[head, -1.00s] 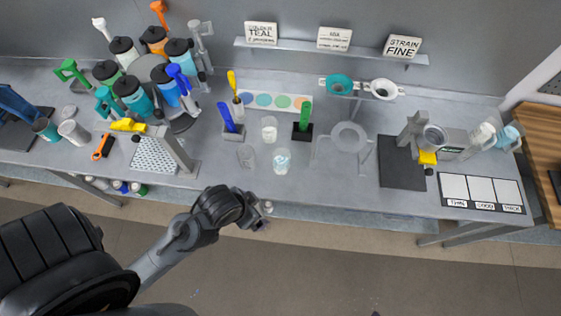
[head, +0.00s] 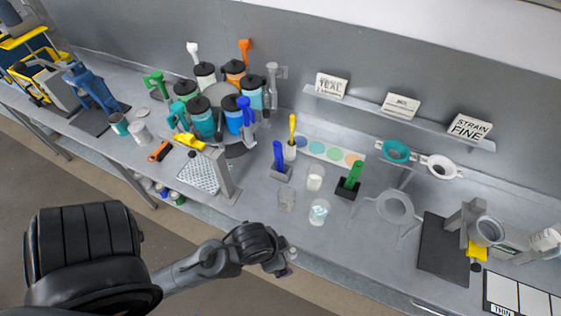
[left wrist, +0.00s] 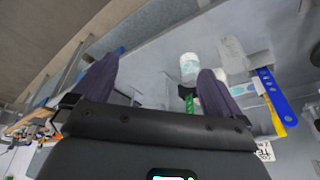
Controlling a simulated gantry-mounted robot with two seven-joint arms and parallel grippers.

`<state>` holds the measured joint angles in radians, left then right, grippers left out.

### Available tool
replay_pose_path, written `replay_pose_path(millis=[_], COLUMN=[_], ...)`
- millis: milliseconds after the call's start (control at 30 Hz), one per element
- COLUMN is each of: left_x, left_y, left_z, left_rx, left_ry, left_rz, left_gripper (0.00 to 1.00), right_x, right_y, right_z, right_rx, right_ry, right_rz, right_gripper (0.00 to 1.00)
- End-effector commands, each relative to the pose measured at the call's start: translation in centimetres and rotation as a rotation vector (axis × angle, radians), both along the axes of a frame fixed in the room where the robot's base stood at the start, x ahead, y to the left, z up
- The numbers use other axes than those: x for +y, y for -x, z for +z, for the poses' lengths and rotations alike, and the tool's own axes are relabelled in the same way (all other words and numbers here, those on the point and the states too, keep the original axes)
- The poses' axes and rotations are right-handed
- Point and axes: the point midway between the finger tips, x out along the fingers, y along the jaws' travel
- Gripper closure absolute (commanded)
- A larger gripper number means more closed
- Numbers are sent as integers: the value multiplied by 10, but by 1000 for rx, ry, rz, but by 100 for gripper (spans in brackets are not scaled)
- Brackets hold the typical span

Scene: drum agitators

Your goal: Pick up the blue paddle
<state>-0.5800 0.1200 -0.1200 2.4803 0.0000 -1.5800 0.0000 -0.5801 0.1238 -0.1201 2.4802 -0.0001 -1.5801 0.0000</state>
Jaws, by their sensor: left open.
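The blue paddle (head: 279,157) stands upright in a small grey holder (head: 281,174) on the bench in the head view. It also shows, tilted in the picture, as a blue strip at the right of the left wrist view (left wrist: 272,97). My left gripper (head: 290,263) is at the bench's front edge, on the near side of the paddle and apart from it. In the left wrist view my left gripper (left wrist: 160,66) has its two dark fingers spread, with no object held between them. My right gripper is in neither view.
A green paddle (head: 354,175) in a black holder, a yellow-handled tool (head: 292,128) and clear cups (head: 319,211) stand near the blue paddle. Several lidded drums (head: 202,118) stand to the left. A perforated stand (head: 199,175) is nearer. Strainers (head: 394,207) stand to the right.

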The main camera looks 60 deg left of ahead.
Motion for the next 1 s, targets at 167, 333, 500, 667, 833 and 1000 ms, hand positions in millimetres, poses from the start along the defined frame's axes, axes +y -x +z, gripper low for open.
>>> replay_pose_path(millis=[167, 333, 500, 667, 833, 1000], left_x=[0, 0, 0, 0, 0, 0], left_y=[0, 0, 0, 0, 0, 0], left_z=[0, 0, 0, 0, 0, 0], left_rx=[0, 0, 0, 0, 0, 0], left_ry=[0, 0, 0, 0, 0, 0], left_rz=[0, 0, 0, 0, 0, 0], left_gripper=[0, 0, 15, 40, 60, 60], right_x=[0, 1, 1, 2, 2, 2], right_y=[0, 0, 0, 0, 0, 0], right_z=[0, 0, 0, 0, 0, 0], right_rx=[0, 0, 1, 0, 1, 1], right_ry=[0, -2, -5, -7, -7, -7], right_rz=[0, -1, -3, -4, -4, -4], right_gripper=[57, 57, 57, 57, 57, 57])
